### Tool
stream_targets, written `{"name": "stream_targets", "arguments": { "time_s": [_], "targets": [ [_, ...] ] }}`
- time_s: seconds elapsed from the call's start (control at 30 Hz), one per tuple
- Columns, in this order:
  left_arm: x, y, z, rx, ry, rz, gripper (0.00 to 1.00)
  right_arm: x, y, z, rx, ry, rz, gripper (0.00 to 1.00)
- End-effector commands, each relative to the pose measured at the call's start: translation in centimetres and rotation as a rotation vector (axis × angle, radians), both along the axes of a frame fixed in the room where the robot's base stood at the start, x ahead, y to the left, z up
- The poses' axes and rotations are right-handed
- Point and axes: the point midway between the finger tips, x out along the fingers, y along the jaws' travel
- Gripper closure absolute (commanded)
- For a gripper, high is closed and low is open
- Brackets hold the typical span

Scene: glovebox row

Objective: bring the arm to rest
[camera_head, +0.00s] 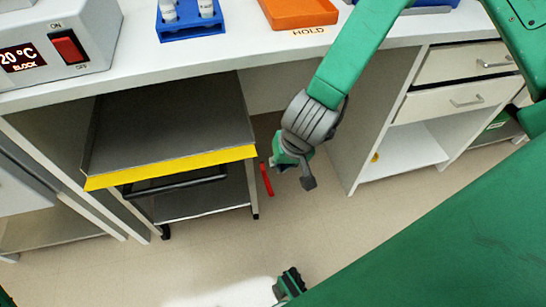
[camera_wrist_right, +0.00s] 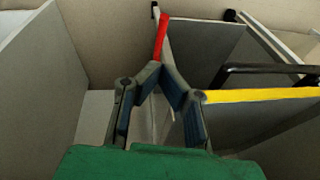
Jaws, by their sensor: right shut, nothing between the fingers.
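My right arm comes down from the upper right in the head view, its grey wrist joint bent below the bench front. My right gripper (camera_head: 292,168) hangs in the gap between the cart and the drawer unit, well above the floor. In the right wrist view its fingers (camera_wrist_right: 156,70) come together at the tips, with nothing between them. A narrow red piece (camera_head: 266,178) is just left of the gripper in the head view. It also shows beyond the fingertips in the wrist view (camera_wrist_right: 161,36).
A grey cart (camera_head: 170,125) with a yellow front edge stands under the bench, left of the gripper. A drawer unit (camera_head: 450,98) stands to the right. An orange tray (camera_head: 300,10), a blue rack (camera_head: 190,27) and a heater block (camera_head: 55,45) are on the bench.

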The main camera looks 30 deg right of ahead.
Motion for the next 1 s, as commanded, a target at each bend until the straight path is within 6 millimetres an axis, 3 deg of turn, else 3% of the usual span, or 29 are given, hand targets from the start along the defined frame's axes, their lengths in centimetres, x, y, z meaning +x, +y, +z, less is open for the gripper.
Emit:
{"name": "stream_targets", "arguments": {
  "time_s": [0.27,0.37,0.53,0.7,0.83,1.0],
  "targets": [
    [0.0,0.0,0.1,0.0,0.0,0.0,0.6,-0.2,0.0,0.2,-0.001,0.001,0.0,1.0],
    [0.0,0.0,0.2,0.0,0.0,0.0,0.6,-1.4,-0.4,-0.6,-0.022,0.01,0.025,1.0],
    [0.0,0.0,0.9,0.0,0.0,0.0,0.6,-7.5,-2.6,-4.1,-0.113,0.055,0.168,1.0],
    [0.0,0.0,1.6,0.0,0.0,0.0,0.6,-14.0,-5.4,-5.9,-0.155,0.124,0.324,1.0],
    [0.0,0.0,1.8,0.0,0.0,0.0,0.6,-16.9,-6.7,-6.1,-0.156,0.169,0.39,1.0],
    [0.0,0.0,1.8,0.0,0.0,0.0,0.6,-17.8,-7.1,-6.1,-0.151,0.184,0.407,1.0]
  ]
}}
